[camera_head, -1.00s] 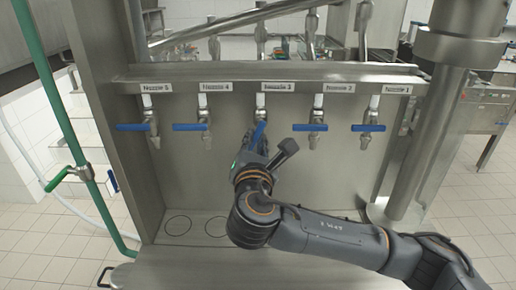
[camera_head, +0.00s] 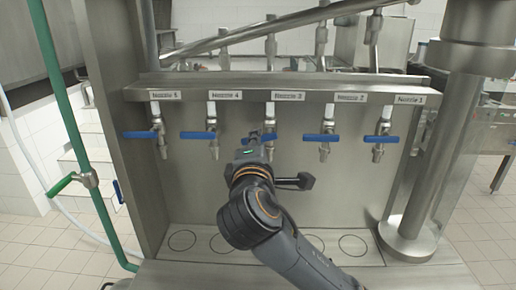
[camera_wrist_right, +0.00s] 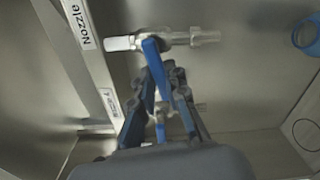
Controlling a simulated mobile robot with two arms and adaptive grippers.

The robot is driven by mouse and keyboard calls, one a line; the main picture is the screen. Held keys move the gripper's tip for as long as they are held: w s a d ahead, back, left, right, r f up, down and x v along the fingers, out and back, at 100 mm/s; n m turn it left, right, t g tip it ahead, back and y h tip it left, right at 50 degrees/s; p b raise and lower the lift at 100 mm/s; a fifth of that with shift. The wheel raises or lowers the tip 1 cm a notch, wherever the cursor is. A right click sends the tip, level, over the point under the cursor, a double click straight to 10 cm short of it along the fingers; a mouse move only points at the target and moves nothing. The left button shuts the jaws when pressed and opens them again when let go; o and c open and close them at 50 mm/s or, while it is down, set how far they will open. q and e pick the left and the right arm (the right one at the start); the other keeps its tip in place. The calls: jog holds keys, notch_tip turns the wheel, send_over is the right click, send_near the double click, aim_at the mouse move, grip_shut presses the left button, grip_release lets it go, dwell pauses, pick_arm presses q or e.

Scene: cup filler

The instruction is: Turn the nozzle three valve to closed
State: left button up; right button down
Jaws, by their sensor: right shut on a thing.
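The nozzle three valve has a blue lever handle (camera_head: 268,137) under the "Nozzle 3" label on the steel panel. It lies roughly crosswise, partly hidden by my right gripper (camera_head: 256,140). In the right wrist view, the blue handle (camera_wrist_right: 154,58) runs from the metal valve body (camera_wrist_right: 178,38) down between the fingers. There my right gripper (camera_wrist_right: 168,80) is shut on the handle. The hidden part of the handle leaves its exact angle unclear. My left gripper is not in view.
Blue handles of nozzle 5 (camera_head: 140,134), nozzle 4 (camera_head: 198,135), nozzle 2 (camera_head: 321,138) and nozzle 1 (camera_head: 381,139) lie crosswise on either side. A blue ring-shaped thing (camera_wrist_right: 306,36) shows at right in the wrist view. A steel column (camera_head: 427,175) stands at right.

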jog(key=shift+r+m, duration=0.25)
jog(key=shift+m, duration=0.95)
jog(key=c, duration=1.3)
grip_release()
jog(key=shift+c, duration=0.2)
jog(key=s, duration=1.2)
